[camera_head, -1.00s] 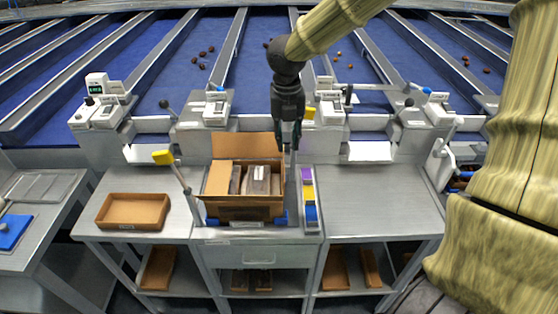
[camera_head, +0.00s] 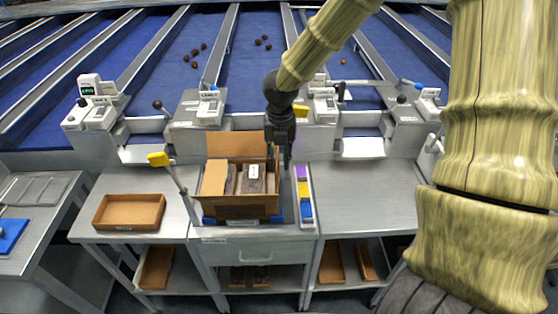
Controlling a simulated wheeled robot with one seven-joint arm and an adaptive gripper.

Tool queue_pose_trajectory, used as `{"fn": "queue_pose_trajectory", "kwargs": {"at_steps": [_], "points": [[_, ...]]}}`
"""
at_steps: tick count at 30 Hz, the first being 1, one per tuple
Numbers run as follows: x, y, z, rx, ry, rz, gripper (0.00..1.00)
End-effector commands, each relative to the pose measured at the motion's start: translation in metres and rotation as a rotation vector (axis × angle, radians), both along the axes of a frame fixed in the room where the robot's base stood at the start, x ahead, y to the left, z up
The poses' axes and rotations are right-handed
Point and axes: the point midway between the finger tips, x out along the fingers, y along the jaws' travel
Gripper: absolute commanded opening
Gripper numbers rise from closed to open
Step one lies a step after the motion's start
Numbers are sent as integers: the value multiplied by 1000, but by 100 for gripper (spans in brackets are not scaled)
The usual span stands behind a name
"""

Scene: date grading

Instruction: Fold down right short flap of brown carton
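The brown carton (camera_head: 248,207) stands open on the middle bench, with dark packs (camera_head: 254,183) inside. Its back long flap (camera_head: 233,145) stands upright. A flat tan panel (camera_head: 214,178), seemingly the left short flap, lies over the left part of the opening. A narrow brown strip at the right rim, seemingly the right short flap (camera_head: 273,158), stands roughly upright. My gripper (camera_head: 283,164) points down at the carton's right edge, right beside this flap. I cannot tell whether they touch. The fingers are dark and small, so their opening is unclear.
A holder with purple, yellow and blue blocks (camera_head: 304,197) stands close right of the carton. An empty brown tray (camera_head: 130,212) lies on the left bench. The right bench top (camera_head: 368,197) is clear.

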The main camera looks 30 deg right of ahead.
Motion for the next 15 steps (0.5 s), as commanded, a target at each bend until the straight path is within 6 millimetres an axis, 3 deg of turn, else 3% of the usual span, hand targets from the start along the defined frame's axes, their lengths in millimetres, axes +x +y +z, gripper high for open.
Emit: {"fn": "queue_pose_trajectory", "kwargs": {"at_steps": [6, 15], "points": [[0, 0, -15, -1, 2, 0, 24], [0, 0, -20, 0, 0, 0, 24]]}}
